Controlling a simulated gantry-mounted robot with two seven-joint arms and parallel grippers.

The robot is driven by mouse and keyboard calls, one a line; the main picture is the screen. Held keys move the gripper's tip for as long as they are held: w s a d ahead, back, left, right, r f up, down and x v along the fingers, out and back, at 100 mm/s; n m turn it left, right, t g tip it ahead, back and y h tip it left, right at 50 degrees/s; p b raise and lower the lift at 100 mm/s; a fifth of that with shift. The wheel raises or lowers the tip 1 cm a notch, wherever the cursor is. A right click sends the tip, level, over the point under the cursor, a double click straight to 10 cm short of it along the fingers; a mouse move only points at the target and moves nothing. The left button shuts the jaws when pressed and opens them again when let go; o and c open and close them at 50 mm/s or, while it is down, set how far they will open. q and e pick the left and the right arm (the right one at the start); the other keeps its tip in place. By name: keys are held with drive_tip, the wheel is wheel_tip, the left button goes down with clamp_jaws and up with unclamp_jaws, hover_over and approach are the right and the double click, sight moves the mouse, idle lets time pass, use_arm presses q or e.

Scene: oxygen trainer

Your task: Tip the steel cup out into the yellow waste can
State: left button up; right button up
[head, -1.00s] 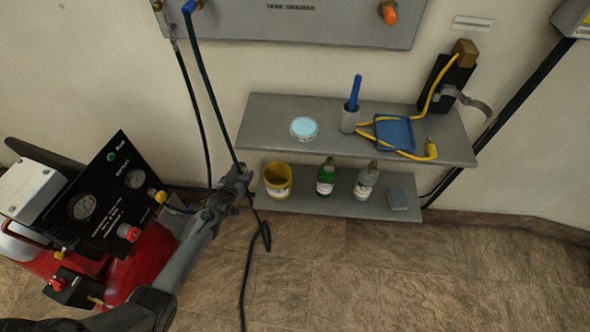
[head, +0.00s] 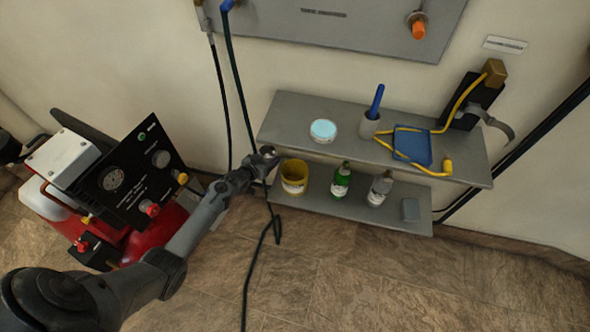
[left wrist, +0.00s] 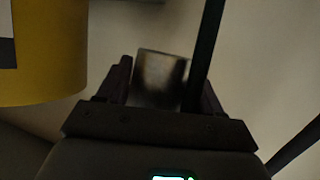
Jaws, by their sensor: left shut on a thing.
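The yellow waste can (head: 294,184) stands upright and open on the left end of the lower shelf; its side also shows large at the left of the left wrist view (left wrist: 50,60). My left gripper (head: 266,156) is just left of the can, about at rim height or a little above. It is shut on the steel cup, a small shiny metal cylinder between the fingers in the left wrist view (left wrist: 160,78). In the head view the cup is tiny and hard to make out. I cannot tell its tilt or contents. My right gripper is not in view.
A dark hose (head: 238,85) hangs close by my left gripper. The upper shelf (head: 285,118) overhangs behind the can. A green bottle (head: 341,182) and a grey bottle (head: 379,190) stand right of it. A red compressor (head: 130,235) is at the left.

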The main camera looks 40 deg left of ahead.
sight(272, 159)
use_arm(q)
drive_tip(key=shift+d+r+m+y, duration=0.25)
drive_tip(key=shift+d+m+y, duration=0.15)
drive_tip(key=shift+d+m, duration=0.15)
drive_tip(key=shift+m+y, duration=0.5)
drive_tip(key=shift+m, duration=0.15)
drive_tip(key=r+p, duration=0.1)
drive_tip(key=r, duration=0.1)
drive_tip(key=d+r+p, duration=0.1)
drive_tip(key=r+p, duration=0.1)
drive_tip(key=shift+r, duration=0.15)
drive_tip(key=shift+d+r, duration=0.1)
drive_tip(key=shift+d, duration=0.15)
drive_tip(key=r+m+y+b, duration=0.1)
drive_tip(key=m+b, duration=0.1)
drive_tip(key=d+r+m+t+y+b, duration=0.1)
drive_tip(key=m+b, duration=0.1)
drive_tip(key=d+r+m+y+b, duration=0.1)
drive_tip(key=m+b, duration=0.1)
drive_tip(key=shift+w+d+m+t, duration=0.15)
drive_tip(key=shift+d+m+t, duration=0.05)
drive_tip(key=shift+m+t, duration=0.2)
drive_tip(key=shift+y, duration=0.4)
